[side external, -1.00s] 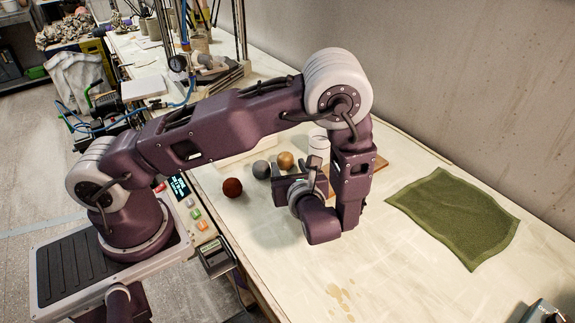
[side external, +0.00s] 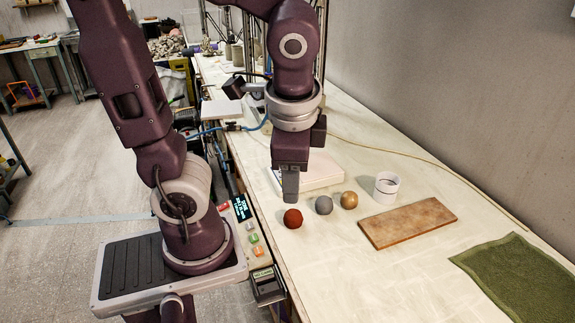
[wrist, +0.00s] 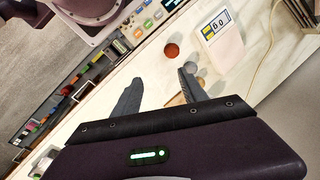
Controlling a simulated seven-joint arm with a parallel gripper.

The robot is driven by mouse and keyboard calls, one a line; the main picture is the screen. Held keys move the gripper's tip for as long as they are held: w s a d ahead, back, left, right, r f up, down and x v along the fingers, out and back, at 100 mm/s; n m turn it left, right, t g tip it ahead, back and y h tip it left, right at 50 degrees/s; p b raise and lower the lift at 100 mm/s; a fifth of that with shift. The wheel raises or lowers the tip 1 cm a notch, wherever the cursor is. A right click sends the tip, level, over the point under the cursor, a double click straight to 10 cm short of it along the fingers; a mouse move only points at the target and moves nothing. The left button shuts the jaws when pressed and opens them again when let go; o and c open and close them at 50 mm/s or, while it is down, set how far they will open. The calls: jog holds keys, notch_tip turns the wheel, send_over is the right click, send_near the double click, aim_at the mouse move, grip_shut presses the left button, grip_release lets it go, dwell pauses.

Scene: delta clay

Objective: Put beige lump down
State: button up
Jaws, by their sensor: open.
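Three round lumps sit in a row on the pale worktop: a dark red one (side external: 292,218), a grey one (side external: 323,205) and a golden-tan one (side external: 349,200), the nearest to beige. All rest apart from my gripper (side external: 290,198), which points down just behind the red lump in the side view. In the wrist view my gripper (wrist: 158,75) has its fingers spread with nothing between them. The red lump (wrist: 172,50) and grey lump (wrist: 191,67) show beyond the fingers there; I cannot make out the tan one.
A white box-like device (side external: 318,175) lies behind the lumps; its display shows in the wrist view (wrist: 215,28). A white cup (side external: 386,187), a brown board (side external: 408,222) and a green cloth (side external: 520,272) lie to the right. The front worktop is clear.

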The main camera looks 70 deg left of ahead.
jog(key=d+r+n+t+h, duration=0.1)
jog(key=s+r+n+t+h, duration=0.1)
jog(key=r+n+t, duration=0.1)
jog(key=s+d+r+n+t+h, duration=0.1)
jog(key=n, duration=0.1)
jog(key=shift+s+d+r, duration=0.15)
jog(key=shift+s+d, duration=0.1)
jog(key=shift+d, duration=0.1)
